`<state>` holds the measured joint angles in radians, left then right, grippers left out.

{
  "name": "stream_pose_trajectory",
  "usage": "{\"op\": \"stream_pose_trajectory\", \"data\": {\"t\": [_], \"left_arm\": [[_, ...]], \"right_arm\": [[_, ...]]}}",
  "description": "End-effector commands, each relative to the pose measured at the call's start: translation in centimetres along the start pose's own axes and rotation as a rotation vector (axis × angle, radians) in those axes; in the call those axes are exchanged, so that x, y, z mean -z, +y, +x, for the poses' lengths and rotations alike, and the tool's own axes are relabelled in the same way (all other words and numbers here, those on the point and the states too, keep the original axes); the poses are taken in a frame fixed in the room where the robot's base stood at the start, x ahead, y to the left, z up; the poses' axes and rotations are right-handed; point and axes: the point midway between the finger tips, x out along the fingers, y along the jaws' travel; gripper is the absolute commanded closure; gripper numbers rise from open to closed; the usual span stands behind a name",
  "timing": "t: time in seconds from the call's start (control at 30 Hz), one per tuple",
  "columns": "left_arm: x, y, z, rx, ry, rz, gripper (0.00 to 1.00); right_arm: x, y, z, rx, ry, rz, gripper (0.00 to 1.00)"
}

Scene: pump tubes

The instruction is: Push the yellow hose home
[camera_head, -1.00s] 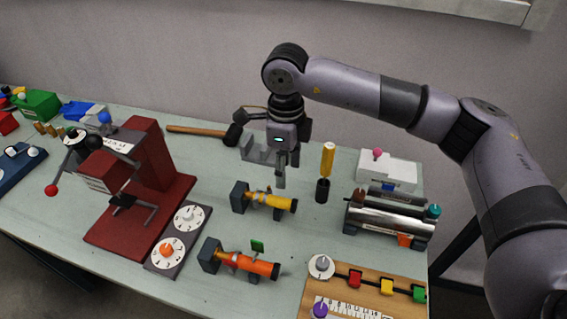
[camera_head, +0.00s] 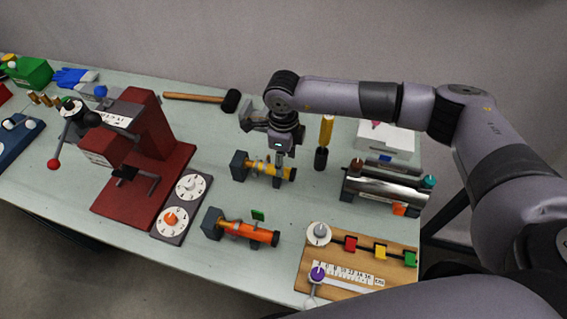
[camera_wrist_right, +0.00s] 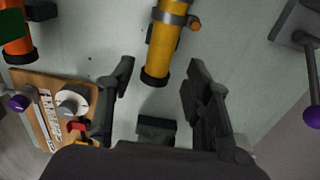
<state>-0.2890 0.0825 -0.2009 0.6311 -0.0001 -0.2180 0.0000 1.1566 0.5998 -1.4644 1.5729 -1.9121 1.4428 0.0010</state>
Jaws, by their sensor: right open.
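The yellow hose (camera_head: 262,168) lies along a dark stand with a block at its left end, in the middle of the table. In the right wrist view the yellow hose (camera_wrist_right: 166,45) has a grey clamp band and a dark ring at its near end. My right gripper (camera_head: 279,179) points down over the right part of the hose and hides some of it. In the wrist view my right gripper (camera_wrist_right: 160,78) is open, with its fingers on either side of the dark-ringed end. I see gaps between fingers and hose. My left gripper is not in view.
The orange hose (camera_head: 247,231) on a similar stand lies nearer. A red press (camera_head: 151,165) stands left. A wooden board (camera_head: 335,265) is at the front right.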

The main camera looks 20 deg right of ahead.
Motion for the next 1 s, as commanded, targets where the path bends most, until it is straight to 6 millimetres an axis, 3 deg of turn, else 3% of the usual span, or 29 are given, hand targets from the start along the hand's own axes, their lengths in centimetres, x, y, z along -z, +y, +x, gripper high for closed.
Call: {"op": "stream_pose_trajectory", "data": {"t": [0.3,0.63,1.0], "left_arm": [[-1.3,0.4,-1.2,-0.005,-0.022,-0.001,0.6],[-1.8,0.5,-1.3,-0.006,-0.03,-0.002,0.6],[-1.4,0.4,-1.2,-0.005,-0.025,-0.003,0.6]], "right_arm": [[0.0,0.0,4.0,-0.001,0.0,0.001,0.54],[0.0,0.0,4.4,0.001,0.0,-0.001,0.54],[0.0,0.0,4.3,0.0,0.0,-0.001,0.78]]}}
